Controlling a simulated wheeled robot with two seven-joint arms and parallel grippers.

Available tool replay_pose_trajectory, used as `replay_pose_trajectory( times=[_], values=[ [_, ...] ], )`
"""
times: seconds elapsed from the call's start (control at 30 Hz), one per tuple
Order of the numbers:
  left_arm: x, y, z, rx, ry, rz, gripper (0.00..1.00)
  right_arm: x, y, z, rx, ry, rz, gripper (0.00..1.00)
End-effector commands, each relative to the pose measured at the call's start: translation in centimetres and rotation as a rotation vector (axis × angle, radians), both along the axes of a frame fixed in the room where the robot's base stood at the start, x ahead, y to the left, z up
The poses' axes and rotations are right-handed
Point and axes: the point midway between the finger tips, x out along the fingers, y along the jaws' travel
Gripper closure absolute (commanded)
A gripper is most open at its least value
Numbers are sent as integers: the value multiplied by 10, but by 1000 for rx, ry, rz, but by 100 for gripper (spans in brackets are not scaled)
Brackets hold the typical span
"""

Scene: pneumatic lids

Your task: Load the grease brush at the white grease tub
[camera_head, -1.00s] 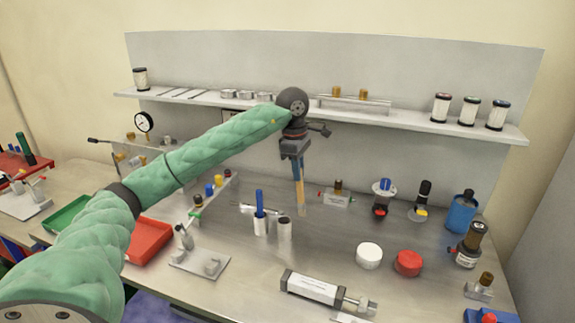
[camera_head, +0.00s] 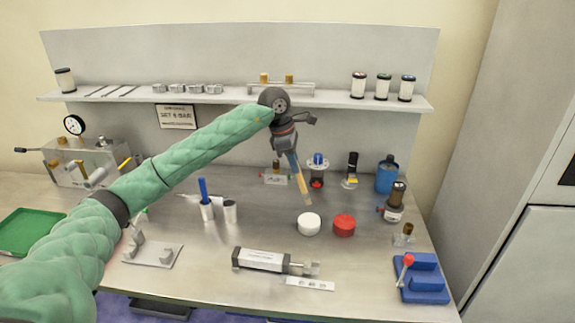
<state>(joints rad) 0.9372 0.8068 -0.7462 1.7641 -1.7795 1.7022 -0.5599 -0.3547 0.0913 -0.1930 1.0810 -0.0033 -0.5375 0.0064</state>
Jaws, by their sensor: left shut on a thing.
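The grease brush (camera_head: 297,176) has a blue handle and a tan lower end. My left gripper (camera_head: 284,147) is shut on its handle and holds it tilted, with the lower end pointing down and to the right. The white grease tub (camera_head: 308,224) stands on the bench. The brush's tip is just above and behind the tub in the picture; whether it touches cannot be told. A red tub (camera_head: 344,225) stands right beside the white one. My right gripper is not in view.
A cylinder (camera_head: 262,260) lies on the bench in front of the tubs. Two cups (camera_head: 230,211), one with a blue-handled tool, stand to the left. Valve units and a blue canister (camera_head: 387,175) stand behind. A blue fixture (camera_head: 421,279) is at front right. A shelf (camera_head: 230,98) runs behind.

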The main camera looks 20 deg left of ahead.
Motion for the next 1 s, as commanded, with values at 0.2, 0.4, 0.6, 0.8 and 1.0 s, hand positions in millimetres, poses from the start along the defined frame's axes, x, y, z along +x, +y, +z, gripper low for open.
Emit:
replay_pose_trajectory(
  times=[0.2,0.4,0.6,0.8,1.0],
  values=[
    [2,-1,0,-47,-13,19,100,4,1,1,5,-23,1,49],
    [1,-1,-9,-47,-12,18,100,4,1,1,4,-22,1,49],
    [1,-1,-24,-46,-13,17,100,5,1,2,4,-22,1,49],
    [1,-2,-43,-48,-12,17,100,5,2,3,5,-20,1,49],
    [1,-1,-57,-46,-12,18,100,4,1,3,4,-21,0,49]
  ],
)
